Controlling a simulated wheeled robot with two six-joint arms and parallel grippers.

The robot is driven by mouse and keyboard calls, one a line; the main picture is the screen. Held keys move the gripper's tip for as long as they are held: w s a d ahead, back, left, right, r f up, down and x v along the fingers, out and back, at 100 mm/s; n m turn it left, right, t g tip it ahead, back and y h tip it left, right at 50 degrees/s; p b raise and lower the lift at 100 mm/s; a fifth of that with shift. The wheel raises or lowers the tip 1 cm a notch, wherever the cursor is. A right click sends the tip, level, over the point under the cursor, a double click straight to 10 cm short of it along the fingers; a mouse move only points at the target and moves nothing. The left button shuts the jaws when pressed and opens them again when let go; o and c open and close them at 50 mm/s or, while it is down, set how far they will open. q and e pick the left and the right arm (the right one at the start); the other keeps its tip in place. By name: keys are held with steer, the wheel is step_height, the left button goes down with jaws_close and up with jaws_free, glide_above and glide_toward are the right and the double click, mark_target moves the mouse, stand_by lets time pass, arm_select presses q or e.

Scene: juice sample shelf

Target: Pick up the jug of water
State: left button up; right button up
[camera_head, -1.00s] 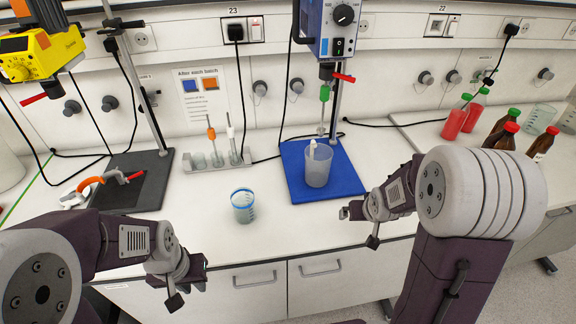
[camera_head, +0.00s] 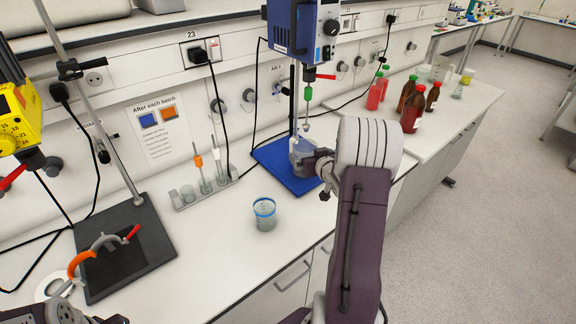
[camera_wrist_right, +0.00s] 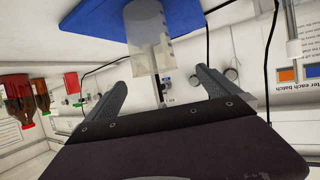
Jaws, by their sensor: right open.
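A clear, graduated plastic jug (camera_head: 303,148) stands upright on the blue stand base (camera_head: 265,152), under the blue overhead stirrer. My right gripper (camera_head: 318,165) is beside the jug and hides part of it. In the right wrist view, which is upside down, the jug (camera_wrist_right: 148,30) shows ahead, in line with the gap between the open fingers of my right gripper (camera_wrist_right: 163,85). I cannot tell whether a finger touches it. The water in it is hard to make out. Of my left arm, only a part shows at the bottom left, with its fingertips out of frame.
A blue-rimmed beaker (camera_head: 264,214) stands on the open bench. A tube rack (camera_head: 206,188) is near the wall and a dark stand base (camera_head: 150,240) is at left. Brown bottles (camera_head: 412,112) and red bottles (camera_head: 375,92) stand at the back right.

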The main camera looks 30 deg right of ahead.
mark_target(310, 153)
arm_select(q)
steer(key=shift+d+r+p, duration=0.4)
steer(key=shift+d+r, duration=0.15)
steer(key=shift+d, duration=0.25)
arm_select(e)
steer(key=w+d+f, duration=0.2)
steer(key=w, duration=0.1)
steer(key=shift+d, duration=0.35)
arm_select(q)
steer(key=shift+a, duration=0.15)
arm_select(e)
steer(key=shift+w+a, duration=0.1)
steer(key=shift+w, duration=0.1)
arm_select(q)
steer(key=shift+a, duration=0.2)
arm_select(e)
steer(key=shift+w+a, duration=0.1)
steer(key=shift+w, duration=0.15)
steer(key=p+x, duration=0.1)
steer(key=x, duration=0.3)
steer(key=shift+w+d+f, duration=0.2)
steer(key=shift+w+d, duration=0.1)
arm_select(q)
steer(key=shift+d+r, duration=0.1)
steer(key=shift+r, duration=0.5)
arm_select(e)
steer(key=shift+a, duration=0.1)
steer(key=shift+s+r, duration=0.1)
steer(key=shift+r, duration=0.05)
steer(key=c, duration=2)
